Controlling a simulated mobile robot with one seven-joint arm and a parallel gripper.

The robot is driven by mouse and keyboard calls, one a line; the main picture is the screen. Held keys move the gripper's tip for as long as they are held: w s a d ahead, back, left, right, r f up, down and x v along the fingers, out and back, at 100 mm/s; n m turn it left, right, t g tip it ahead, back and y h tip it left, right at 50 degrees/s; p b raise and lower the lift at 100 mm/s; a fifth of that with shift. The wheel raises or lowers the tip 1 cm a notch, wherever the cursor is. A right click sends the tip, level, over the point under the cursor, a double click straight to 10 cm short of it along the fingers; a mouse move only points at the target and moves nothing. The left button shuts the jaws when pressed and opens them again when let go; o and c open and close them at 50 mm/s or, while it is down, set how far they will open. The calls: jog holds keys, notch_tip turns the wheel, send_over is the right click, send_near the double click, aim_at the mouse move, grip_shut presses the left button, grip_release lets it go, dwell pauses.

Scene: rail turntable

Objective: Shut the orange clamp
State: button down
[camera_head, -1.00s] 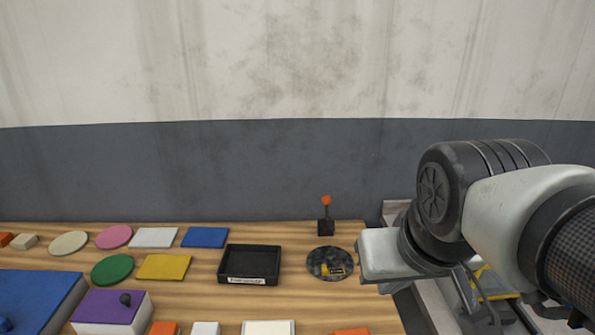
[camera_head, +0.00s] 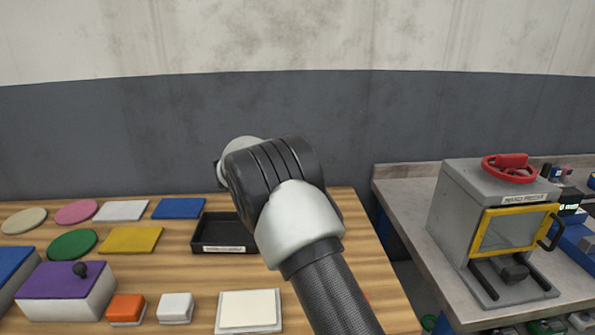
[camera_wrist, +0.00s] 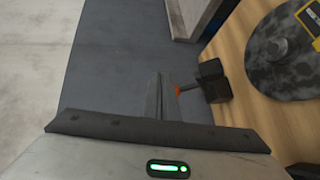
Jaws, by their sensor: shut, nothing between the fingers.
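The orange clamp (camera_wrist: 212,82) shows in the wrist view as a dark block with a short orange-red handle tip pointing left, toward my fingers. In the head view my arm hides it. My gripper (camera_wrist: 158,90) is shut and empty, its thin dark fingers just left of the orange tip in the wrist view. I cannot tell whether they touch it. In the head view the fingertips cannot be made out behind my arm.
A round dark turntable plate (camera_wrist: 275,60) with a yellow piece lies beside the clamp. A black tray (camera_head: 224,249) and several coloured pads and blocks cover the wooden table. A grey machine (camera_head: 462,215) with a yellow-framed window stands on the right bench. The wall is behind.

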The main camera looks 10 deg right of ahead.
jog(key=w+a+f+n+t+b, duration=0.1)
jog(key=w+a+f+n+t, duration=0.1)
jog(key=w+a+f+t, duration=0.3)
jog(key=w+d+f+g, duration=0.1)
jog(key=w+d, duration=0.4)
jog(key=w, duration=0.1)
jog(key=shift+w+f+g+b, duration=0.15)
jog(key=shift+w+g+b, duration=0.2)
jog(key=shift+g+b, duration=0.05)
